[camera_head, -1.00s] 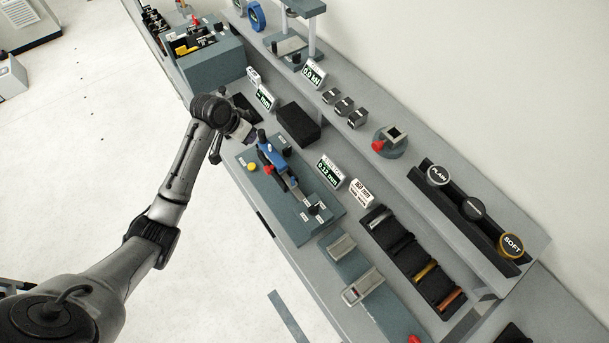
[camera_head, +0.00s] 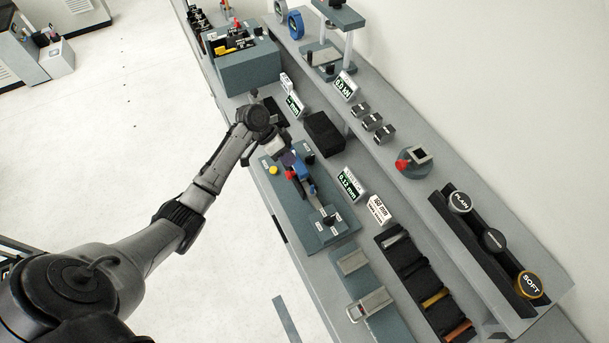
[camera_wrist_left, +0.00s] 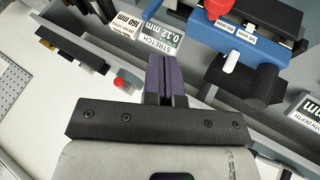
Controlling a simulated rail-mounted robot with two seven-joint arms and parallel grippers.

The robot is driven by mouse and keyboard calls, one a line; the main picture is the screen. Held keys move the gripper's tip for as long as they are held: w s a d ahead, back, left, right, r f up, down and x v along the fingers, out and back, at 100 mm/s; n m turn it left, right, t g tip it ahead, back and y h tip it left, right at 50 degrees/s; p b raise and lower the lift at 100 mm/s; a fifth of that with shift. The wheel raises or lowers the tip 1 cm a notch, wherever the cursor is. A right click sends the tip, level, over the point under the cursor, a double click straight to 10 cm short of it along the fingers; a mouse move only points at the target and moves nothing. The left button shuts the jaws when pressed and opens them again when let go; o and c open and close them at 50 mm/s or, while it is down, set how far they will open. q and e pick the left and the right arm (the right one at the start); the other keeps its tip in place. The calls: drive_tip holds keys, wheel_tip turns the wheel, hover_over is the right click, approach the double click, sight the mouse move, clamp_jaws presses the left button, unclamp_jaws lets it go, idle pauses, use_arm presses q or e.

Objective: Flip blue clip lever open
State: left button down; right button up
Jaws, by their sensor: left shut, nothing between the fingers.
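The blue clip (camera_head: 300,168) sits on the teal fixture plate (camera_head: 326,233) and is partly covered by my left gripper (camera_head: 288,159). In the left wrist view the blue body (camera_wrist_left: 240,58) lies at the upper right, with a red part above it, a small white tab (camera_wrist_left: 230,62) on it and a black cylinder beside it. My left gripper's purple fingers (camera_wrist_left: 167,80) are together with nothing between them, to the left of the blue body and apart from it in the picture. Whether they touch the clip elsewhere is unclear. My right gripper is out of view.
A yellow button (camera_head: 273,170) is on the plate's left side. A black block (camera_head: 324,132) and a stretch display (camera_head: 350,183) stand behind the plate. Dark trays (camera_head: 425,280) lie toward the lower right. Open floor lies left of the bench.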

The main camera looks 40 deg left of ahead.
use_arm(q)
drive_tip(key=x, duration=1)
drive_tip(key=shift+p, duration=0.3)
